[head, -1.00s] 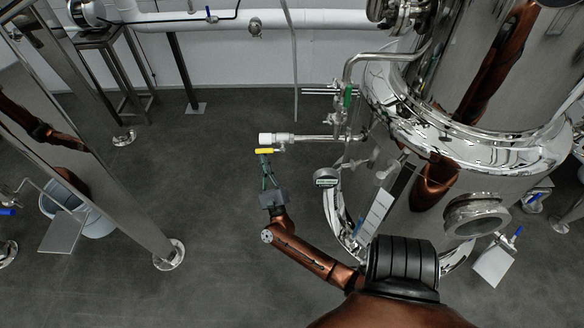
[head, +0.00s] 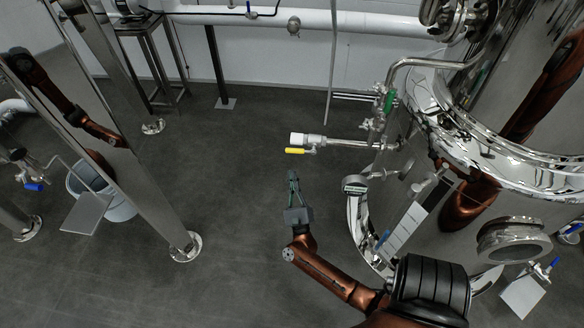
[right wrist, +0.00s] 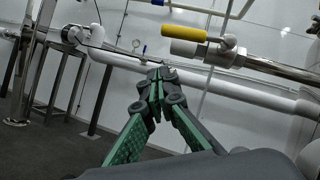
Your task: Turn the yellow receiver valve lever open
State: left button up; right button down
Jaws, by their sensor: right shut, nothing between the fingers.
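The yellow lever (head: 299,151) sits on the valve at the end of a short horizontal steel pipe (head: 345,143) that comes out of the large tank; a white fitting (head: 297,139) caps the pipe end. The lever lies along the pipe. In the right wrist view the yellow lever (right wrist: 185,33) is at the upper right, beside the white fitting (right wrist: 187,49). My right gripper (head: 292,174) is below the lever in the head view, apart from it. Its green-padded fingers (right wrist: 158,75) are shut and empty. My left gripper is not in view.
The large polished tank (head: 490,130) fills the right side. A steel post (head: 130,150) and a bucket (head: 100,190) are at left. The floor (head: 220,200) between is clear.

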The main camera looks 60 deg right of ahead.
jog(key=w+a+v, duration=0.1)
jog(key=v, duration=0.5)
jog(key=m+g+h, duration=0.4)
jog(key=m+g, duration=0.2)
jog(key=m, duration=0.3)
send_near(301, 151)
jog(key=w+d+f, duration=0.4)
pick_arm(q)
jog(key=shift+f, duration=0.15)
pick_arm(e)
jog(key=shift+w+d+r, duration=0.1)
jog(key=shift+d+r, duration=0.1)
jog(key=shift+r, duration=0.65)
jog(key=shift+d+r, duration=0.2)
jog(key=shift+r, duration=0.6)
jog(key=shift+w+d+r, duration=0.1)
jog(key=shift+d+r, duration=0.15)
jog(key=shift+r, duration=0.6)
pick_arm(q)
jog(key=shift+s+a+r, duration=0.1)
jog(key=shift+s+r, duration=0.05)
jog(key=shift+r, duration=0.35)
pick_arm(e)
jog(key=shift+w+r, duration=0.1)
jog(key=shift+r, duration=0.6)
